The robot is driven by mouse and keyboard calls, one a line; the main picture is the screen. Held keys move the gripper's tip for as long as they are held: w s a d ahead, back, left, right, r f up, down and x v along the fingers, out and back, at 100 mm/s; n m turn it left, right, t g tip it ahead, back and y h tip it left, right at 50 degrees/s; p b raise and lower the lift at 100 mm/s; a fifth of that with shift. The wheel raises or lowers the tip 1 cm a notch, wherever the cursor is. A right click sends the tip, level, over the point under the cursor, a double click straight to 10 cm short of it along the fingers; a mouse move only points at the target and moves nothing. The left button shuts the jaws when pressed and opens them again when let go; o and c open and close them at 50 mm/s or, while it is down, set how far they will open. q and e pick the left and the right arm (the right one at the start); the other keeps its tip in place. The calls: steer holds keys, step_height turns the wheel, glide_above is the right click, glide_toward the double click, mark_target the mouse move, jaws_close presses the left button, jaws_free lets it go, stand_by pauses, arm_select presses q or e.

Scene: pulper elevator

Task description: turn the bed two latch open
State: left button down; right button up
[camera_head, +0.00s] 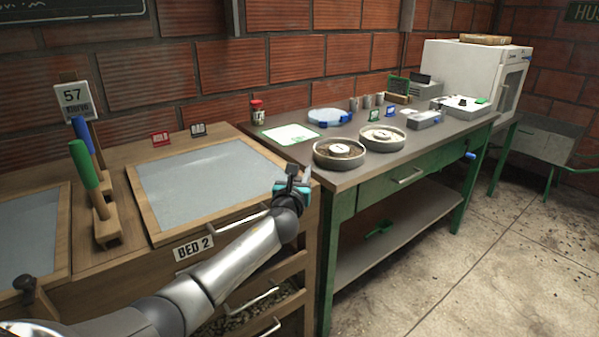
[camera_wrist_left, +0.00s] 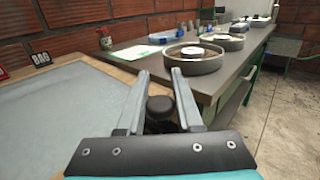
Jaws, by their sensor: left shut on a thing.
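Bed two (camera_head: 143,212) is a wooden-framed box with a grey panel on top and a "BED 2" label (camera_head: 193,248) on its front. My left gripper (camera_head: 293,175) is at the bed's front right corner. In the left wrist view the two fingers of this gripper (camera_wrist_left: 159,76) are on either side of a dark round knob (camera_wrist_left: 160,106), the bed two latch, and are shut on it. In the head view the gripper hides most of this latch. The latch's angle cannot be told. My right gripper is not in view.
A green-legged table (camera_head: 345,178) stands right beside the bed, with two round sieves (camera_head: 340,152) near its front edge. A similar dark knob (camera_head: 26,285) is on the bed at left. Green and blue handled tools (camera_head: 85,165) stand between the beds. Floor at right is clear.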

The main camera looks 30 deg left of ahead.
arm_select(q)
steer(key=shift+h, duration=0.3)
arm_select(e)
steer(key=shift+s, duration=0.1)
arm_select(q)
steer(key=shift+m+h, duration=0.3)
steer(key=shift+m, duration=0.1)
steer(key=shift+d+m+t+h, duration=0.1)
steer(key=shift+m+t+h, duration=0.2)
steer(key=shift+m+h, duration=0.1)
steer(key=shift+w+d+m+h, duration=0.1)
steer(key=shift+d+m+h, duration=0.1)
steer(key=shift+m+h, duration=0.5)
steer(key=shift+d+m+h+b, duration=0.25)
steer(key=shift+m+h+b, duration=0.4)
steer(key=shift+h, duration=0.75)
steer(key=shift+d+m+h+b, duration=0.2)
steer(key=shift+m+h+b, duration=0.45)
steer(key=shift+h, duration=0.75)
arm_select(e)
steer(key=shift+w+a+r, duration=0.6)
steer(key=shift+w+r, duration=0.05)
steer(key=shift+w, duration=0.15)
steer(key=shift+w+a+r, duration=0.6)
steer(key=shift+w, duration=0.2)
